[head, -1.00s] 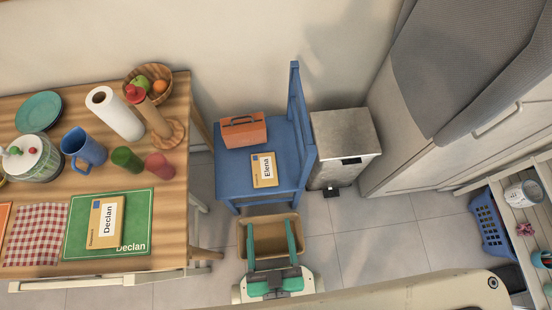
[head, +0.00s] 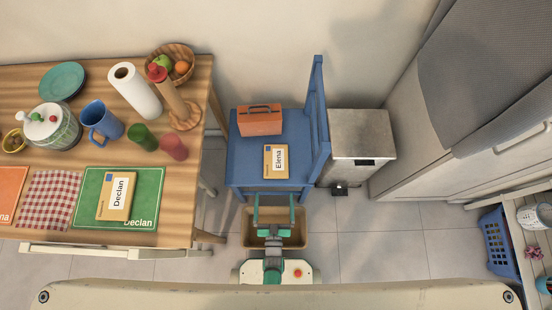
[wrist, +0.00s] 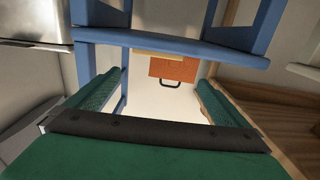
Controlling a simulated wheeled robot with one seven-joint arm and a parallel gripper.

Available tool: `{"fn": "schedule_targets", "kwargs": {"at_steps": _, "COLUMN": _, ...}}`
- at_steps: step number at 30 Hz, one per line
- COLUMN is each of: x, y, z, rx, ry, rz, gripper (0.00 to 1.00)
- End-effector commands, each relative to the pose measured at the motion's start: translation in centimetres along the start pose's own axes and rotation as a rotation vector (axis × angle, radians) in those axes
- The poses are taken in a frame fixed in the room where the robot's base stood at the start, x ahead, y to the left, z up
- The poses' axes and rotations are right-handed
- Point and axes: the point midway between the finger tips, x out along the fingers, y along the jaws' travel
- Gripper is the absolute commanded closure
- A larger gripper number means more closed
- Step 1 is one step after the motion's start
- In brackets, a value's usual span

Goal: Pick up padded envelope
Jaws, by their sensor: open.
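A tan padded envelope labelled Elena (head: 269,167) lies flat on the blue chair's seat (head: 247,177). A second tan envelope, labelled Declan (head: 108,210), lies on the green placemat (head: 150,190) on the table. My gripper (head: 273,209) is open and empty in front of the chair, apart from both envelopes. In the wrist view its green fingers (wrist: 160,88) are spread, with the chair's front edge beyond them. Only a thin tan strip, perhaps the Elena envelope, shows there by the orange box.
An orange box with a handle (head: 260,120) stands on the seat behind the Elena envelope. The chair's backrest (head: 317,115) rises at the right, next to a metal bin (head: 361,135). A brown open box (head: 248,226) is below my gripper. The wooden table (head: 60,160) is left.

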Motion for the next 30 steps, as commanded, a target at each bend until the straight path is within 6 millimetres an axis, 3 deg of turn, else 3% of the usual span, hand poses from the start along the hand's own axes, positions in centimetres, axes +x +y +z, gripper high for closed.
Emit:
{"fn": "schedule_targets", "kwargs": {"at_steps": 3, "x": 1.3, "y": 0.2, "z": 1.3, "rx": 0.002, "ry": 0.011, "rz": -0.004, "gripper": 0.00}}
{"fn": "schedule_targets", "kwargs": {"at_steps": 8, "x": 2.2, "y": 0.2, "z": 1.9, "rx": 0.002, "ry": 0.019, "rz": -0.007, "gripper": 0.00}}
{"fn": "schedule_targets", "kwargs": {"at_steps": 18, "x": 7.3, "y": 0.2, "z": 1.8, "rx": 0.002, "ry": 0.021, "rz": -0.007, "gripper": 0.00}}
{"fn": "schedule_targets", "kwargs": {"at_steps": 30, "x": 10.8, "y": 0.6, "z": 1.8, "rx": 0.002, "ry": 0.020, "rz": -0.007, "gripper": 0.00}}
